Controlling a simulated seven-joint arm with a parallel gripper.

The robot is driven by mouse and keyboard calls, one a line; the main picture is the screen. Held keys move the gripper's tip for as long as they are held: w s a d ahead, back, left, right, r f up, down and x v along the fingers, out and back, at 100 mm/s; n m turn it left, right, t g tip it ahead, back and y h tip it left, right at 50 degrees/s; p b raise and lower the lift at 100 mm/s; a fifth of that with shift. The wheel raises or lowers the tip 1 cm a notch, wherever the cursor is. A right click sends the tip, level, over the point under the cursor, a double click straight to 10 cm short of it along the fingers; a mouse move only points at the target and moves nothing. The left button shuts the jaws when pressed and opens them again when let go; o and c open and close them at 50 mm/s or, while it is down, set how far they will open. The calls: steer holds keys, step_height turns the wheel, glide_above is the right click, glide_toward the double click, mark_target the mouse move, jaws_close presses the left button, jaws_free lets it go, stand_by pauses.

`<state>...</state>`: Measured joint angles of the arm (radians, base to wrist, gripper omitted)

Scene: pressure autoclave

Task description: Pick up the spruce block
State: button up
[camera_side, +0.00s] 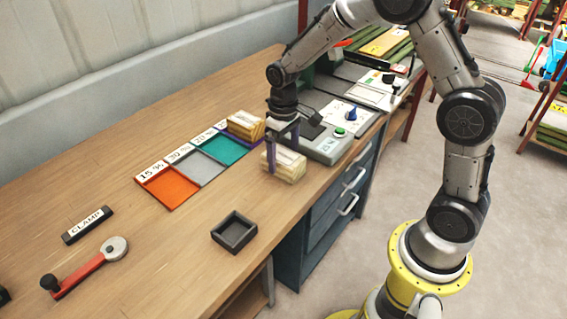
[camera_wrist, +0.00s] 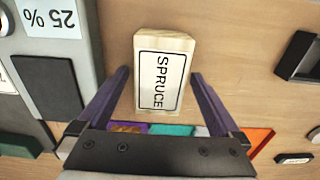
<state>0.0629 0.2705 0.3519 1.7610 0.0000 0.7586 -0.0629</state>
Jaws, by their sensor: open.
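The spruce block (camera_wrist: 160,75) is a pale wooden block with a white label reading SPRUCE, seen from above in the wrist view. In the side view the block (camera_side: 288,166) lies on the wooden table beside the grey machine. My gripper (camera_wrist: 160,75) is open, with one purple finger on each side of the block in the wrist view and gaps between fingers and block. In the side view my gripper (camera_side: 283,150) points down at the block, its near finger in front of it. Whether the fingers touch the block cannot be told there.
Another wooden block (camera_side: 245,125) sits on the row of coloured trays, which includes orange (camera_side: 168,187), grey (camera_side: 200,168) and teal (camera_side: 224,148). The grey machine (camera_side: 330,146) is close on the right. A dark open box (camera_side: 234,232), a CLAMP label (camera_side: 87,225) and a red crank (camera_side: 85,270) lie nearer.

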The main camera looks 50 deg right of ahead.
steer(key=shift+f, duration=0.3)
steer(key=c, duration=1.5)
steer(key=shift+o, duration=0.2)
steer(key=shift+r, duration=0.1)
